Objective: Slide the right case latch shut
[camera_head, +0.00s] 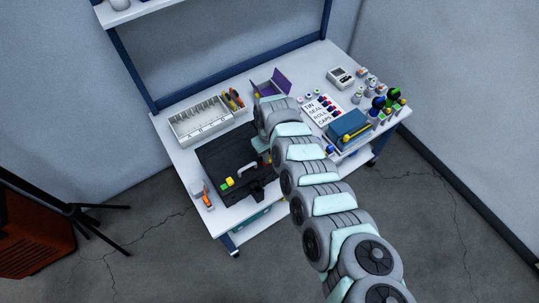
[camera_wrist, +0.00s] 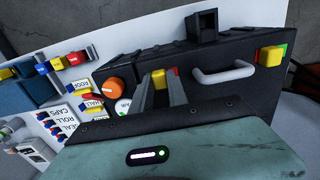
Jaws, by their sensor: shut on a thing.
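The black case (camera_wrist: 225,100) lies closed on the workbench, and it also shows in the head view (camera_head: 222,157). In the wrist view, the right latch (camera_wrist: 158,76) is yellow with red showing beside it. My gripper (camera_wrist: 160,86) has its two grey fingers shut on this latch, one on each side. The left latch (camera_wrist: 269,56) is yellow with a green strip at its edge; it also shows in the head view (camera_head: 228,183). The grey handle (camera_wrist: 222,74) sits between the latches. In the head view my arm hides most of the right latch and the fingers.
An orange round knob (camera_wrist: 114,90) is close beside the fingers. A label sheet (camera_head: 322,110) and a blue box (camera_head: 348,128) stand right of the case. A white compartment tray (camera_head: 200,120) is behind it. An orange-and-white item (camera_head: 201,195) is at the left bench edge.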

